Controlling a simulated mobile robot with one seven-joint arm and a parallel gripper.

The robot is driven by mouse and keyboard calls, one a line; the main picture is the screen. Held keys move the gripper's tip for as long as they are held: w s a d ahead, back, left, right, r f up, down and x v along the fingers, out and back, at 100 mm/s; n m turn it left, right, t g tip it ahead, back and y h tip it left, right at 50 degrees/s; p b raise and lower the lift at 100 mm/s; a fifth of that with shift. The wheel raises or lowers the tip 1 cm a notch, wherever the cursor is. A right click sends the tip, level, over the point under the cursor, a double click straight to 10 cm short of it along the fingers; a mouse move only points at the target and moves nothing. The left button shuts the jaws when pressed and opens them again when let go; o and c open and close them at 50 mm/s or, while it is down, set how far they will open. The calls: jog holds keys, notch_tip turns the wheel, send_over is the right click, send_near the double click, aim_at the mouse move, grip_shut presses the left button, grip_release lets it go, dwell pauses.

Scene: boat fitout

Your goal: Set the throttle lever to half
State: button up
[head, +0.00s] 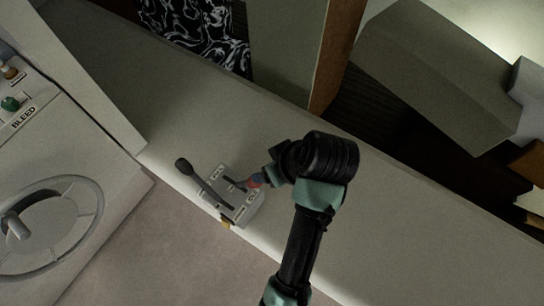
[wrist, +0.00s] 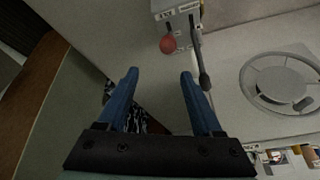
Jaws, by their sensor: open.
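A grey control box (head: 245,211) sits on the pale ledge and carries two levers. One is a long grey lever (head: 205,186) with a dark knob, leaning to the upper left; the other is short with a red knob (head: 254,181). The labels are too small to read, so I cannot tell which is the throttle. In the wrist view, my gripper (wrist: 158,74) is open and empty, its blue fingers apart. The red knob (wrist: 168,44) lies just beyond the fingertips, and the long lever (wrist: 202,62) is right of the right finger. The head view partly hides my gripper (head: 268,175) close beside the red knob.
A white panel with a round handwheel (head: 48,224) and a green knob (head: 10,104) labelled BLEED stands at left. A patterned black-and-white cloth (head: 195,30) and a wooden post (head: 337,55) are behind the ledge. The ledge (head: 400,230) is clear at right.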

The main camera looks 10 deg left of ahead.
jog(key=s+r+g+p, duration=0.1)
jog(key=p, duration=0.2)
send_near(246, 184)
jog(key=x, duration=0.3)
jog(key=d+x, duration=0.1)
jog(key=shift+w+a+f, duration=0.15)
jog(key=shift+w+f, duration=0.2)
jog(key=shift+f, duration=0.05)
grip_shut()
dwell(1.2)
